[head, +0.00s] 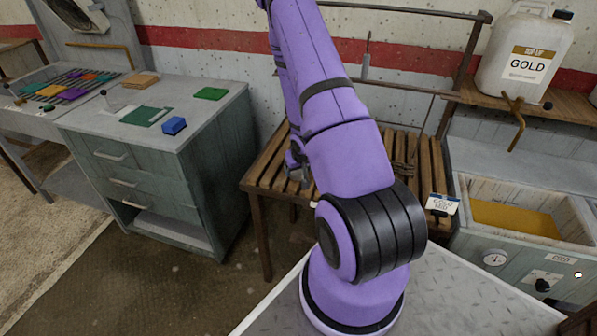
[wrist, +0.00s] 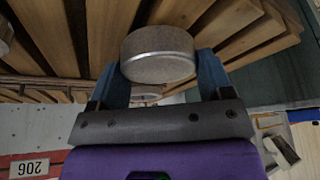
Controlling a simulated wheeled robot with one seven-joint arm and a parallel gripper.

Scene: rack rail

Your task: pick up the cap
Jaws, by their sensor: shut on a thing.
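The cap (wrist: 158,54), a round, shallow grey metal piece, sits between the blue fingers of my gripper (wrist: 162,80) in the wrist view. The fingers are shut on its sides. Wooden slats show behind it; I cannot tell how far it is from them. In the head view my purple arm hides the cap and most of my gripper; a small grey part of the wrist (head: 297,163) shows at the arm's left edge, over the slatted rack (head: 262,172).
A grey-green cabinet (head: 205,150) with coloured blocks and sheets on top stands left of the rack. To the right are a basin of yellow liquid (head: 515,218), a small label card (head: 442,204) and a white GOLD jug (head: 523,62) on a shelf.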

